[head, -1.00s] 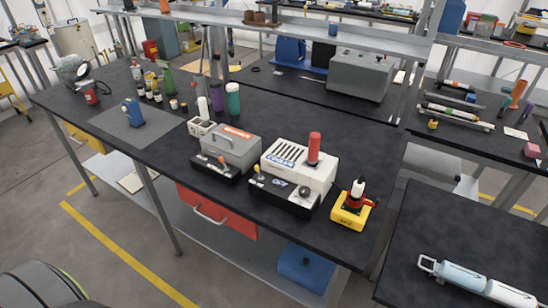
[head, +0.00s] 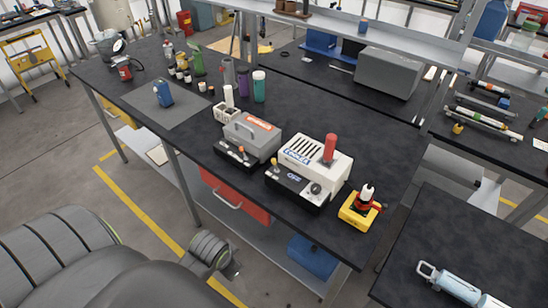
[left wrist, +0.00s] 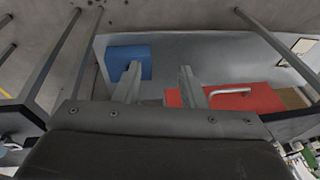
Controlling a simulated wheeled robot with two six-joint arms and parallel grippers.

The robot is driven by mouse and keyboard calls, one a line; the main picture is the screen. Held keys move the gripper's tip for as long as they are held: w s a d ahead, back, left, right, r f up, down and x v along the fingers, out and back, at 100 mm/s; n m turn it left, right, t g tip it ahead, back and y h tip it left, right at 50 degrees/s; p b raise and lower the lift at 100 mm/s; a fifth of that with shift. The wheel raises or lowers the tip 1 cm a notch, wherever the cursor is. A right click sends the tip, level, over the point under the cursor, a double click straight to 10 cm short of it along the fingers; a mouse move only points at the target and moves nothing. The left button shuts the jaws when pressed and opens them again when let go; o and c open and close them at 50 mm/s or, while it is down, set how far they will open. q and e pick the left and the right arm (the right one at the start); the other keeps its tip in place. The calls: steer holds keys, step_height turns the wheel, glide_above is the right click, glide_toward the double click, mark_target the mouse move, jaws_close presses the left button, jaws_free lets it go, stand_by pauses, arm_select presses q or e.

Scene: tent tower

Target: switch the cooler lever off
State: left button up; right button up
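The cooler is a white box (head: 316,158) with slots on top and a red cylinder standing on it, near the front edge of the long black bench. Its black front panel (head: 293,186) carries a small lever with a yellow-orange knob (head: 274,164) at the left end and a round dark knob at the right. In the left wrist view my left gripper (left wrist: 158,80) shows two fingers apart with nothing between them, facing the under-bench area. In the head view my left arm is at the lower left, and its fingers are not visible. My right gripper is not in view.
A grey box with an orange label (head: 252,136) and its own lever stands left of the cooler. A yellow block with a red-and-black device (head: 360,209) stands to the right. Below are a red drawer (head: 236,196) and a blue bin (head: 312,256). Bottles stand farther left.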

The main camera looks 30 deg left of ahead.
arm_select(q)
steer(key=w+r+m, duration=0.3)
steer(key=w+r, duration=0.1)
steer(key=w, duration=0.1)
steer(key=m+g+h, duration=0.1)
steer(key=m+g, duration=0.2)
steer(key=m, duration=0.9)
glide_toward(274, 161)
steer(key=f+b, duration=0.1)
steer(key=b, duration=0.2)
steer(key=f+b, duration=0.2)
steer(key=b, duration=0.2)
steer(key=f+b, duration=0.2)
steer(key=b, duration=0.2)
steer(key=shift+w+a+f, duration=0.15)
steer(key=shift+w+a, duration=0.15)
step_height(274, 161, down, 3)
steer(key=shift+r+b, duration=0.1)
steer(key=shift+b, duration=0.25)
steer(key=shift+f+p, duration=0.35)
steer(key=shift+s+f, duration=0.1)
steer(key=shift+f, duration=0.8)
jaws_close()
